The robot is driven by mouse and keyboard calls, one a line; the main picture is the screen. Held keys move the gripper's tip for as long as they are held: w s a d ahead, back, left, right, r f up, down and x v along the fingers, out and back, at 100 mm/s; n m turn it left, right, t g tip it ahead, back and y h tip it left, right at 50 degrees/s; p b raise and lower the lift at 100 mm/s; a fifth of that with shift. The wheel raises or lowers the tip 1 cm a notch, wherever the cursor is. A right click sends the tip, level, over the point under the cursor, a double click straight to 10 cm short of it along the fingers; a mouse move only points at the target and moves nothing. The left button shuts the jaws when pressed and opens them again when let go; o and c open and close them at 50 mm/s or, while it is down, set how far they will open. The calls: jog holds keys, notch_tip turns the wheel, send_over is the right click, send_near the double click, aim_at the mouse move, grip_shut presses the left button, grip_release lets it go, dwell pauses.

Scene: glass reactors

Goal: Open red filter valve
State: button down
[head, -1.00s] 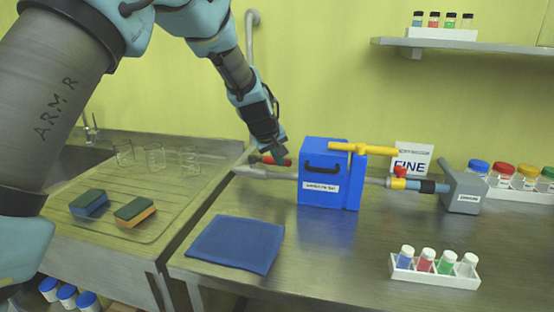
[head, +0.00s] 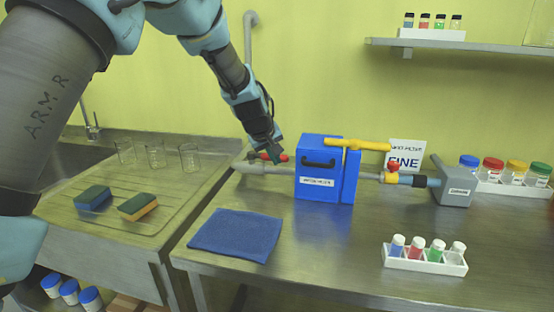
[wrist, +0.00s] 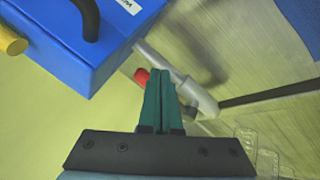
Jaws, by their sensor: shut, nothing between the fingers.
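The red valve handle (head: 283,157) sits just above the grey pipe (head: 262,170) to the left of the blue filter box (head: 318,180). My gripper (head: 274,158) is shut and points down at the handle, covering its middle in the head view. In the wrist view the closed green fingers (wrist: 160,95) hold nothing. One red end of the handle (wrist: 141,76) shows just left of them, and the rest is hidden. I cannot tell whether the fingers touch the handle. The pipe (wrist: 175,72) runs behind the fingertips from the blue box (wrist: 85,45).
A yellow pipe (head: 357,144) tops the box. A smaller red valve (head: 393,168) sits on the line to its right, before a grey unit (head: 453,185). A blue cloth (head: 236,234) and a vial rack (head: 425,260) lie in front. Glass beakers (head: 156,155) stand at left.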

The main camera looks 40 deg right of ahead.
jog(key=s+a+r+b, duration=0.2)
jog(key=s+r, duration=0.3)
jog(key=r, duration=0.3)
jog(key=shift+s+a+r, duration=0.15)
jog(key=shift+s, duration=0.2)
jog(key=w+a+f+n+y, duration=0.15)
jog(key=w+a, duration=0.35)
jog(key=a, duration=0.5)
jog(key=w+a+f+y, duration=0.15)
jog(key=w+a, duration=0.25)
jog(key=a, duration=0.6)
jog(key=w+a+f+n+y, duration=0.1)
jog(key=w+a+f, duration=0.3)
jog(key=a, duration=0.7)
jog(key=s+a+f, duration=0.1)
jog(key=s+a, duration=0.1)
jog(key=a, duration=0.6)
jog(key=s+a+f+y, duration=0.1)
jog(key=s+a, duration=0.2)
jog(key=a, duration=0.6)
jog(key=s+a+f+n+y, duration=0.1)
jog(key=s+a+f, duration=0.1)
jog(key=a, duration=0.6)
jog(key=shift+s+a+g, duration=0.4)
jog(key=shift+s, duration=0.3)
